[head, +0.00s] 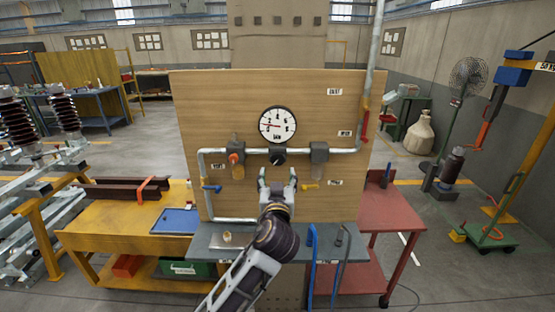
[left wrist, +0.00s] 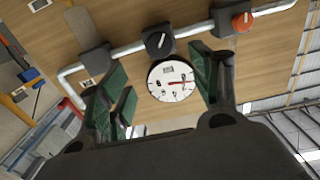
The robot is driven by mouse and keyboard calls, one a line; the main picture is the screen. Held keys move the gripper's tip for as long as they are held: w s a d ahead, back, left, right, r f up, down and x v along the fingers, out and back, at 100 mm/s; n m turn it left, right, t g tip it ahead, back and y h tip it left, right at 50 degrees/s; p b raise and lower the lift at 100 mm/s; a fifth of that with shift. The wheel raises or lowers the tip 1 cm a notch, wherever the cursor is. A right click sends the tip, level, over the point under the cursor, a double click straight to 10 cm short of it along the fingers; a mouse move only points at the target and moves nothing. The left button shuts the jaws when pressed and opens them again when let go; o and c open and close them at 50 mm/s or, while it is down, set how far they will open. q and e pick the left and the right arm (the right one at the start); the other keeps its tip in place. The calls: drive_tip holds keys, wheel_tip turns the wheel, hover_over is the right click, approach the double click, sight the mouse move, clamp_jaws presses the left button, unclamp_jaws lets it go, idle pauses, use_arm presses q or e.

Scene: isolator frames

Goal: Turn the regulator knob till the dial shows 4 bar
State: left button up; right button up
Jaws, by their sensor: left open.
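The round white dial (head: 277,124) is on the wooden panel, with a red needle pointing left, short of the top of the scale. The exact reading is too small to tell. The black regulator knob (head: 278,156) sits just below it on the pipe. My left gripper (head: 277,176) is open and empty, just below the knob in the head view, fingers pointing up toward it. In the left wrist view, the dial (left wrist: 171,81) shows between the green-padded fingers of the gripper (left wrist: 158,60), and the knob (left wrist: 158,41) lies beyond, with a white mark. My right gripper is out of view.
An orange knob on a filter (head: 236,158) is left of the regulator, and a grey unit (head: 319,152) is right of it. A blue valve handle (head: 211,188) and a yellow handle (head: 310,187) flank my gripper. A grey shelf (head: 210,243) lies below.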

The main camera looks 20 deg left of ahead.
sight(278, 159)
use_arm(q)
drive_tip(key=shift+p+x, duration=1.65)
drive_tip(key=shift+x, duration=4.1)
drive_tip(key=c, duration=1)
